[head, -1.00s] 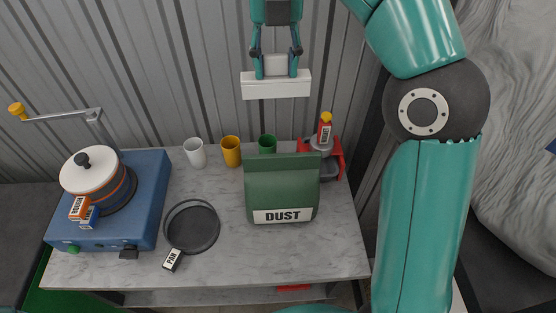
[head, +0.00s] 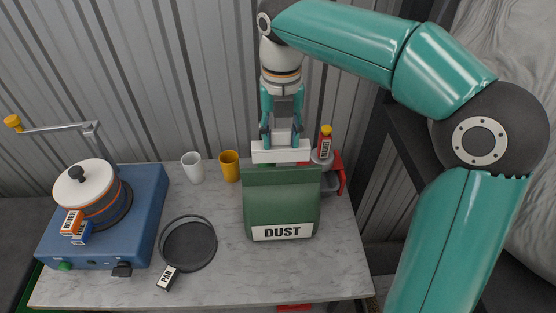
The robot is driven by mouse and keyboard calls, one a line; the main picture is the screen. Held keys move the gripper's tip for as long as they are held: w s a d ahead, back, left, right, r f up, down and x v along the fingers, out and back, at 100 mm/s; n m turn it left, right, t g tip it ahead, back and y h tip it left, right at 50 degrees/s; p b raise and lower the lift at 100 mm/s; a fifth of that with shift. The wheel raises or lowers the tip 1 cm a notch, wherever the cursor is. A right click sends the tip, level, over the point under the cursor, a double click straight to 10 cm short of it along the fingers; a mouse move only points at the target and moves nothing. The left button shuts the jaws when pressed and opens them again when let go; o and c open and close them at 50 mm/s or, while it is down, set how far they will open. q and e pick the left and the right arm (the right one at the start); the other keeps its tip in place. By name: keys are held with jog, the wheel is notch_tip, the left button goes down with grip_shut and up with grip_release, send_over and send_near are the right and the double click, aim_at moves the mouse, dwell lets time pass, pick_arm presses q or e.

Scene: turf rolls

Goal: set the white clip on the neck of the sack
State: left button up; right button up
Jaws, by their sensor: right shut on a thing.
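The white clip (head: 281,152) is a pale bar held level in my right gripper (head: 281,139), whose fingers point down and are shut on it. The green sack (head: 281,205) with a "DUST" label stands upright on the marble table. The clip is at the top edge of the sack's neck (head: 281,173) in the head view. I cannot tell whether it touches the neck or is above or behind it. My left gripper is not in view.
A blue machine (head: 128,205) with a white-lidded pot (head: 87,186) and crank stands at the left. A round dark pan (head: 188,244) lies left of the sack. White (head: 193,167) and yellow (head: 229,166) cups stand behind. A red stand (head: 338,172) is right of the sack.

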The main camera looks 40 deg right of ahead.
aim_at(281, 168)
notch_tip(281, 168, down, 3)
jog(key=shift+r, duration=0.2)
jog(key=f, duration=0.2)
jog(key=s+f, duration=0.1)
jog(key=shift+s+a+f, duration=0.1)
jog(key=shift+a+f, duration=0.1)
jog(key=shift+a, duration=0.05)
grip_shut()
jog(key=shift+d+f, duration=0.1)
jog(key=shift+f, duration=0.05)
jog(key=o, duration=1.1)
grip_release()
jog(key=shift+c, duration=0.2)
jog(key=shift+o, duration=0.9)
jog(key=shift+w+d+f, duration=0.1)
jog(key=shift+w+f, duration=0.1)
jog(key=shift+w, duration=0.15)
jog(key=shift+w+d+f, duration=0.1)
jog(key=shift+w+f, duration=0.05)
jog(key=shift+w, duration=0.15)
jog(key=shift+s+r, duration=0.25)
jog(key=shift+w+r, duration=0.2)
jog(key=shift+r, duration=0.35)
notch_tip(281, 168, up, 11)
jog(key=shift+r+p, duration=0.15)
jog(key=shift+p, duration=0.25)
